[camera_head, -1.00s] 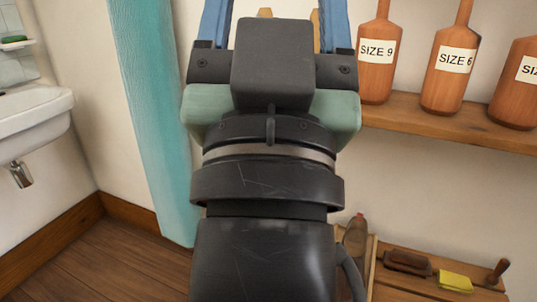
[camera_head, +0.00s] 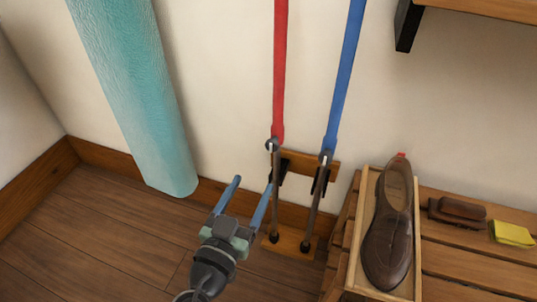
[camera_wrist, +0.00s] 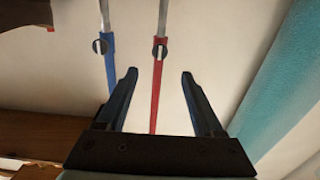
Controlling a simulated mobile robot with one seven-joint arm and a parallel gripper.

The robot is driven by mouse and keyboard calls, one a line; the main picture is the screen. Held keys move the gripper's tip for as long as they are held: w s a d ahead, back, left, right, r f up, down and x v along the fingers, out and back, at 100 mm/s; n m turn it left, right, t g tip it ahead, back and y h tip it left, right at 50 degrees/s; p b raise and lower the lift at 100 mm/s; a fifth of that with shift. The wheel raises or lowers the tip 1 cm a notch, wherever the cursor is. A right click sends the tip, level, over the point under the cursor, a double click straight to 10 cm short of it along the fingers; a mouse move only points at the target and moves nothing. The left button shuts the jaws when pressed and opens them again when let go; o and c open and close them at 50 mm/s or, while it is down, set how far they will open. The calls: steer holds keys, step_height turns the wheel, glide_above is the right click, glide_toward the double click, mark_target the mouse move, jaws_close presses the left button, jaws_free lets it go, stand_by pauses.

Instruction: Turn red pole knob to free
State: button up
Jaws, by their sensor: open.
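The red pole (camera_head: 280,70) stands against the wall, with a grey metal lower section. Its small dark knob (camera_head: 271,145) sits where the red tube meets the metal. In the wrist view the red pole's knob (camera_wrist: 159,52) is a dark disc with a pale bar roughly along the pole. My gripper (camera_head: 252,184) is open, below and left of this knob in the head view. In the wrist view my gripper (camera_wrist: 158,74) has the red tube showing between its blue fingers, with the knob beyond the fingertips. I see no contact with the knob.
A blue pole (camera_head: 344,70) with its own knob (camera_head: 326,156) stands close at right. Both poles rest at a wooden rack (camera_head: 310,165). A teal column (camera_head: 140,90) is at left. A brown shoe (camera_head: 388,230) lies in a tray on a slatted bench at right.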

mark_target(271, 148)
steer(key=b+x, duration=0.1)
steer(key=x, duration=1)
steer(key=shift+b, duration=0.4)
steer(key=shift+c, duration=0.3)
jaws_close()
